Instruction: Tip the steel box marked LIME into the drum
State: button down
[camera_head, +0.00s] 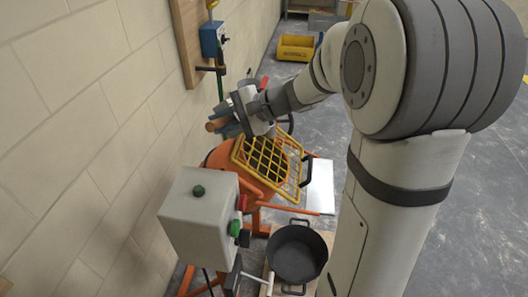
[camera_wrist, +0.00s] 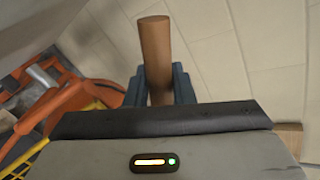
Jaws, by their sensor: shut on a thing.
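My gripper (camera_head: 226,122) is in the air by the wall, just beyond and above the drum, an orange mixer (camera_head: 220,155) with a yellow grid (camera_head: 268,160) over its mouth. In the wrist view my gripper (camera_wrist: 158,82) has its two blue-grey fingers shut on a brown wooden handle (camera_wrist: 155,45). The handle's end also shows in the head view (camera_head: 213,125). What the handle belongs to is hidden. I cannot make out a steel box marked LIME in either view. Part of the orange drum (camera_wrist: 75,98) shows at the left of the wrist view.
A grey control box (camera_head: 200,220) with buttons stands before the drum. A black bucket (camera_head: 297,254) sits on a wooden board below. A pale flat panel (camera_head: 320,186) is right of the drum. A yellow tub (camera_head: 297,47) lies at the back. The block wall (camera_head: 65,130) is close on the left.

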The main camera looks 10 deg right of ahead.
jog(key=shift+s+d+r+y+b, duration=0.15)
jog(key=shift+d+r+y+b, duration=0.3)
jog(key=shift+d+r+y, duration=0.35)
dwell(0.4)
jog(key=shift+s+d+r+t+y+b, duration=0.2)
jog(key=shift+d+t+y+b, duration=0.55)
jog(key=shift+b, duration=0.85)
jog(key=shift+d+f+y+b, duration=0.15)
jog(key=shift+d+y+b, duration=0.25)
jog(key=shift+b, duration=0.3)
jog(key=shift+s+d+m+y+b, duration=0.1)
jog(key=shift+d+m+y+b, duration=0.05)
jog(key=shift+m+y+b, duration=0.2)
jog(key=shift+s+d+f+b, duration=0.15)
jog(key=shift+d+b, duration=0.15)
jog(key=shift+b, duration=0.15)
jog(key=shift+d+f+y+b, duration=0.1)
jog(key=shift+d+y+b, duration=0.2)
jog(key=shift+b, duration=0.05)
jog(key=shift+s+d+f+t+y+b, duration=0.2)
jog(key=shift+d+f+t+y+b, duration=0.4)
jog(key=shift+b, duration=1)
jog(key=shift+s+d+r+m+y+b, duration=0.1)
jog(key=shift+d+r+m+y+b, duration=0.05)
jog(key=shift+d+y+b, duration=0.3)
jog(key=shift+s+d+r+m+y+b, duration=0.1)
jog(key=shift+d+y+b, duration=0.25)
jog(key=shift+d+y, duration=0.15)
